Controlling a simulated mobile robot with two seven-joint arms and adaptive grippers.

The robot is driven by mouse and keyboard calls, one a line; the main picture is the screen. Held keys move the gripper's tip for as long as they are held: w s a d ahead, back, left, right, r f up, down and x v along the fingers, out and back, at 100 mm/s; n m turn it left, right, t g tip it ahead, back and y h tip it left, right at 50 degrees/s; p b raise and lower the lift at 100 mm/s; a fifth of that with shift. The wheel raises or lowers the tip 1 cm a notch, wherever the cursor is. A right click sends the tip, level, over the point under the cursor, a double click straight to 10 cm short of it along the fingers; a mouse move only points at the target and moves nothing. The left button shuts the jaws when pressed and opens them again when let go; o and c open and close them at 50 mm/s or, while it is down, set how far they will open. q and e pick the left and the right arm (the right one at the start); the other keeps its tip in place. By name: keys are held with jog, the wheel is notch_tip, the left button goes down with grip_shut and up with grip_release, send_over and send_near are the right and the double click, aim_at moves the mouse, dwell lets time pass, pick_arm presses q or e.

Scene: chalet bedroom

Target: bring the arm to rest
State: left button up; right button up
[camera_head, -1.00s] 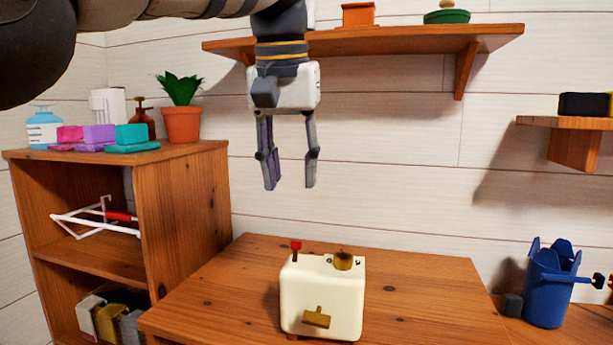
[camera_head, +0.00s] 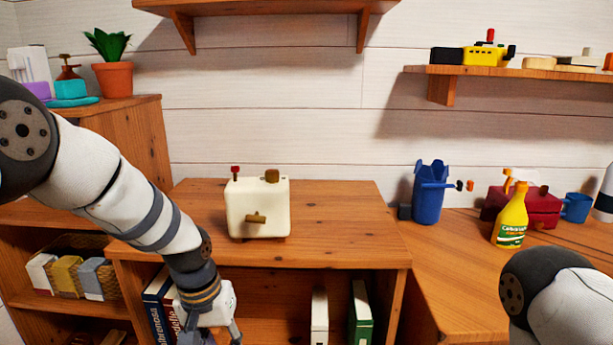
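My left arm comes in from the left and reaches down in front of the wooden cabinet. My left gripper (camera_head: 212,338) is at the bottom edge of the view, pointing down, its fingers cut off by the frame. It is apart from the cream box (camera_head: 258,222), which stands upright on the cabinet top (camera_head: 340,230) with a red knob and brown knobs. I cannot tell whether the fingers are open. My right arm shows only as a joint and white link at the lower right; its gripper is out of view.
The open shelf below the top holds books (camera_head: 158,300) and binders (camera_head: 360,315). On the right counter stand a blue container (camera_head: 429,195), a yellow spray bottle (camera_head: 512,220), a red box (camera_head: 540,207) and a blue mug (camera_head: 577,207). A potted plant (camera_head: 112,78) stands at left.

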pick_arm(q)
jog(key=s+a+f+g, duration=0.1)
jog(key=s+a+f, duration=0.1)
jog(key=s+f, duration=1.1)
jog(key=s+a+f, duration=0.1)
jog(key=s+a, duration=0.1)
jog(key=s, duration=1)
jog(key=s+a+f+g+y, duration=0.1)
jog(key=s+a, duration=0.2)
jog(key=s, duration=0.9)
jog(key=shift+a+f+n, duration=0.2)
jog(key=shift+f+n, duration=0.1)
jog(key=shift+f, duration=0.05)
